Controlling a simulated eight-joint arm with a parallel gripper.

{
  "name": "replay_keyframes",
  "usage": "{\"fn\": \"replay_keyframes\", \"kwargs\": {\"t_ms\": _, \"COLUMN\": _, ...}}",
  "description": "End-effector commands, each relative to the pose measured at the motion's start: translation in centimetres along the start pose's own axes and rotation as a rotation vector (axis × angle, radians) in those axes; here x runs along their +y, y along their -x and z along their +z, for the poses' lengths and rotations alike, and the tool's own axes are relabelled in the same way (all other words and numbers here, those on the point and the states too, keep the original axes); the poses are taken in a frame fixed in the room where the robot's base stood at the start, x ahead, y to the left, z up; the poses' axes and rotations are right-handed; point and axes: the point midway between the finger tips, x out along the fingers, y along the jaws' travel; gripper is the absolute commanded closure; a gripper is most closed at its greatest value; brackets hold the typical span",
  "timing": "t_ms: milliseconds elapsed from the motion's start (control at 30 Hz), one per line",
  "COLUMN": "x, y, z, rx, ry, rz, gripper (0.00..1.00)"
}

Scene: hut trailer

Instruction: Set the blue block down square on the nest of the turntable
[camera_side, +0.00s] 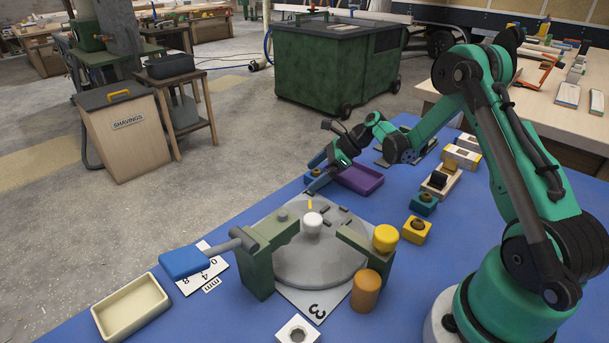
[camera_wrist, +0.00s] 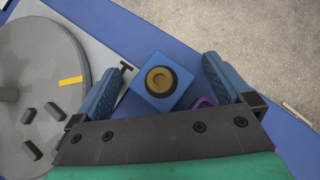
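The blue block (camera_wrist: 152,98), with a round brass-coloured knob on top, sits on the blue table top beside the turntable. In the side view the blue block (camera_side: 310,176) is small and partly hidden by my gripper (camera_side: 318,171). In the wrist view my gripper (camera_wrist: 166,80) is open, one blue finger on each side of the block, with a gap visible on both sides. The block looks turned relative to the fingers. The grey turntable (camera_side: 300,262) carries a yellow mark and several dark raised pads around the nest (camera_wrist: 42,130); nothing sits among the pads.
A purple tray (camera_side: 362,180) lies just beyond my gripper. Two green posts (camera_side: 257,272) flank the turntable; the left one bears a blue-ended lever (camera_side: 184,262). Teal (camera_side: 423,205) and yellow (camera_side: 415,232) knobbed blocks stand at right. A cream tray (camera_side: 130,308) is front left.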

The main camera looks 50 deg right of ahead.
Motion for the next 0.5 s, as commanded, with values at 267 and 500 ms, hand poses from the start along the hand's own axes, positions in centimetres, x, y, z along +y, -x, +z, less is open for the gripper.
{"fn": "replay_keyframes", "kwargs": {"t_ms": 267, "x": 0.0, "y": 0.2, "z": 0.0, "rx": 0.0, "ry": -0.001, "rz": -0.001, "gripper": 0.0}}
{"fn": "replay_keyframes", "kwargs": {"t_ms": 500, "x": 0.0, "y": 3.7, "z": -0.1, "rx": 0.001, "ry": -0.002, "rz": -0.002, "gripper": 0.0}}
